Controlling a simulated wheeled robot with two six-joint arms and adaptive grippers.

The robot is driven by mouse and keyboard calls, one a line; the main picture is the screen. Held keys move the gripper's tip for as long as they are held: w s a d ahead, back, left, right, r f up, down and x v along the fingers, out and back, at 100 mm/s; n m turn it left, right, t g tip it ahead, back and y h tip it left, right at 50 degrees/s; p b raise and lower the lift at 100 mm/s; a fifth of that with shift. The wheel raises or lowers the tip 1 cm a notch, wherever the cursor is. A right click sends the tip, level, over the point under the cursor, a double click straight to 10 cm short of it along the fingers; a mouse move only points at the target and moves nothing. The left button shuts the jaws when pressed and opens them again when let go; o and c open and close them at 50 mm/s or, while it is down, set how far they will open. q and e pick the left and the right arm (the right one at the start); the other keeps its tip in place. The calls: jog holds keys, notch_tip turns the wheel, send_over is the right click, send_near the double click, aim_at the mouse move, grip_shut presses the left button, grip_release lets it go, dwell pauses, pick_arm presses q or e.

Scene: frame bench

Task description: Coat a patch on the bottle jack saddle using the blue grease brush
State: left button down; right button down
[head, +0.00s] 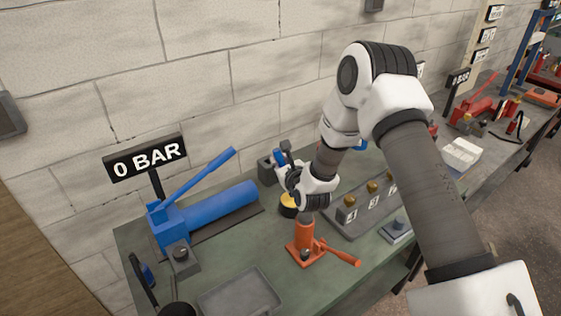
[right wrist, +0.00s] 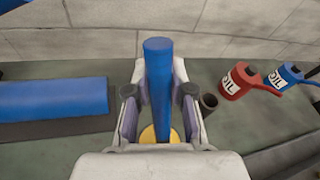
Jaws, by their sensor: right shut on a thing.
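My right gripper (head: 284,168) is shut on the blue grease brush (head: 281,157), whose handle stands upright between the fingers in the right wrist view (right wrist: 158,85). The brush's bristle end is hidden. A yellow-topped tin (head: 288,207) stands just below the gripper, and its yellow top shows beneath the handle in the right wrist view (right wrist: 149,134). I cannot tell whether the brush touches it. The orange bottle jack (head: 304,247) stands upright in front of the tin. Its saddle, at the top, is hard to make out beneath my right wrist. My left gripper is not in view.
A blue pump (head: 213,205) with a raised lever and a "0 BAR" sign (head: 146,157) stand left. A grey tray (head: 240,294) lies at the front. A grey rack with brass-topped pieces (head: 372,188) stands right. Red (right wrist: 239,82) and blue oil cans (right wrist: 285,76) stand near the wall.

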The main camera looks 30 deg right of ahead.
jog(key=shift+d, duration=0.1)
jog(key=shift+f+b, duration=0.6)
jog(key=shift+b, duration=0.05)
dwell(0.5)
jog(key=shift+f+b, duration=0.1)
jog(key=shift+b, duration=0.35)
dwell(1.5)
jog(key=shift+r+p, duration=1.5)
jog(key=shift+r, duration=2.1)
